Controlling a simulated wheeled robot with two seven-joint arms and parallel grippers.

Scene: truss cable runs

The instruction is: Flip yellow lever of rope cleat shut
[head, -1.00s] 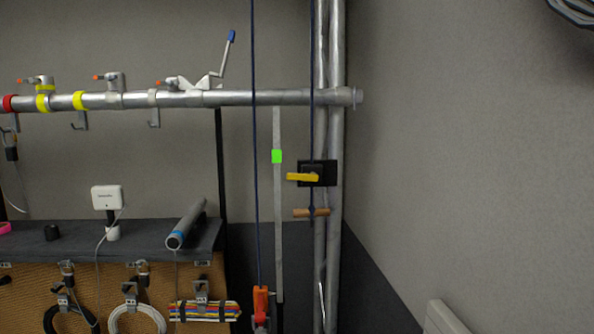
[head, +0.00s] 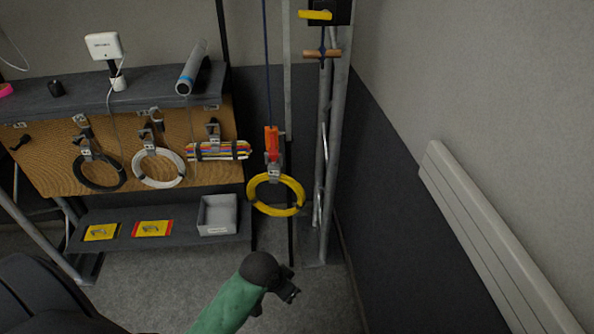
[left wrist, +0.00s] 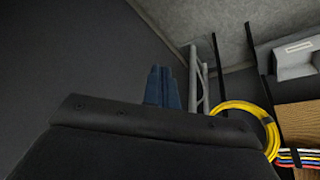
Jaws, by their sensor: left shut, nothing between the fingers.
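The rope cleat's black body (head: 341,12) sits on the vertical truss, cut by the top edge of the head view. Its yellow lever (head: 314,15) sticks out to the left, about level. A dark rope runs down to a wooden bar (head: 322,54) just below the cleat. My left gripper (head: 290,292), on a green-sleeved arm, is low in front of the truss foot, far below the lever and apart from it. In the left wrist view its blue fingers (left wrist: 163,78) are together and empty. The cleat is not seen there. My right gripper is not in view.
A yellow cable coil (head: 277,210) hangs left of the truss under an orange-red device (head: 272,143). A shelf bench with cable coils and a grey bin (head: 217,228) stands left. A white radiator (head: 490,225) is on the right wall. Floor around the truss foot is clear.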

